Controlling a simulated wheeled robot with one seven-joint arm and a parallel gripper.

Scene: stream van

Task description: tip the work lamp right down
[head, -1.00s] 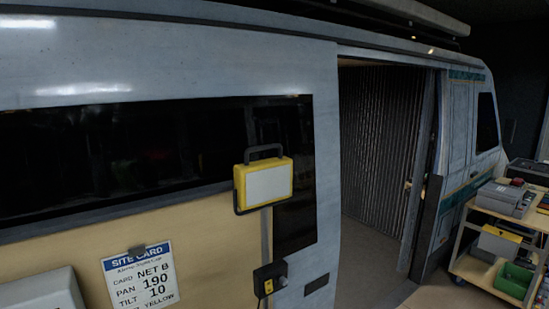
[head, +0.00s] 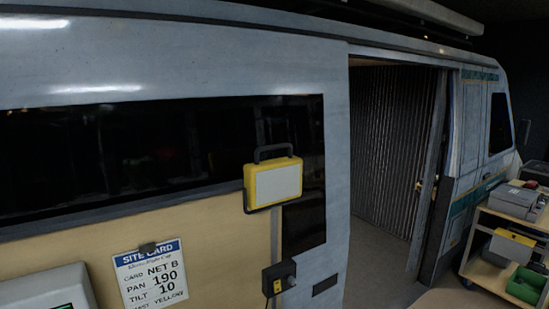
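The work lamp (head: 273,183) has a yellow frame, a pale rectangular panel and a dark carrying handle on top. It stands in front of the van's side, left of the open doorway, with its panel facing roughly toward me. It sits above a thin upright post, with a dark clamp or bracket (head: 279,278) lower down. My gripper is not in view, and nothing is seen touching the lamp.
A site card (head: 152,278) hangs on a tan board (head: 215,232) at lower left. A grey case (head: 45,290) is at the bottom left corner. The van doorway (head: 395,160) is open. A cart (head: 480,268) with boxes and a green bin (head: 525,286) stands at right.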

